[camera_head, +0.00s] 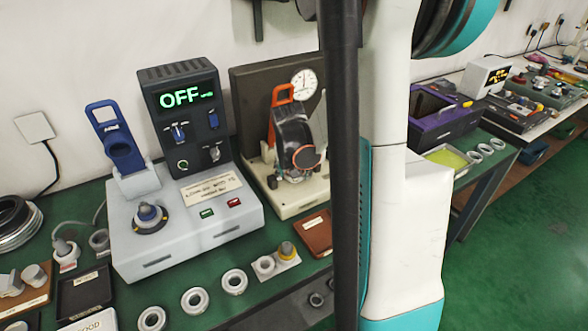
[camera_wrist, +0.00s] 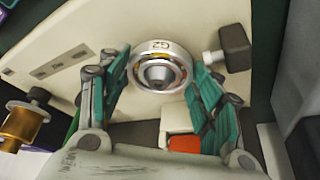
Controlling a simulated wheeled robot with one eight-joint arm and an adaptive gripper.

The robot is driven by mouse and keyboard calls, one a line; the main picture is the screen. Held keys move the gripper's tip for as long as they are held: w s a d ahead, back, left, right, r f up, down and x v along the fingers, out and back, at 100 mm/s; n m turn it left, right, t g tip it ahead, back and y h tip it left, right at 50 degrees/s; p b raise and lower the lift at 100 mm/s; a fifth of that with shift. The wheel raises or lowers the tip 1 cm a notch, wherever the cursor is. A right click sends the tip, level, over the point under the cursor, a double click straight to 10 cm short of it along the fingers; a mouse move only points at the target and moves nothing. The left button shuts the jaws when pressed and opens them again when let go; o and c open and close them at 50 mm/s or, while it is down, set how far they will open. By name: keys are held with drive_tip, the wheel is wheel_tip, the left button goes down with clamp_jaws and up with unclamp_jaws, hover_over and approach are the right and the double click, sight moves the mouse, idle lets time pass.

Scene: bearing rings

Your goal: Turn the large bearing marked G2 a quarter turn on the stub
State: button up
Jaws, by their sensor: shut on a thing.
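The large bearing marked G2 (camera_wrist: 161,47) shows in the wrist view as a silver ring facing the camera, with its marking at the top of the rim. A grey rounded stub (camera_wrist: 158,74) shows in the middle of the ring, and the ring sits around it. My gripper (camera_wrist: 160,68) has its teal ribbed fingers on the left and right sides of the ring, shut on it. In the head view the dial-gauge stand (camera_head: 318,190) has a cream base and a dark back. I cannot make out the G2 bearing there.
In the wrist view a dark knob (camera_wrist: 235,48) stands right of the bearing, and an orange-red block (camera_wrist: 184,144) lies below it. In the head view a grey tester (camera_head: 190,235) reading OFF stands left of the stand. Several small rings (camera_head: 194,301) lie along the bench front.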

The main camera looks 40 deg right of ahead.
drive_tip(key=shift+n, duration=0.6)
drive_tip(key=shift+s+d+n+t+y, duration=0.15)
drive_tip(key=shift+n+t+y, duration=0.35)
drive_tip(key=shift+n, duration=0.7)
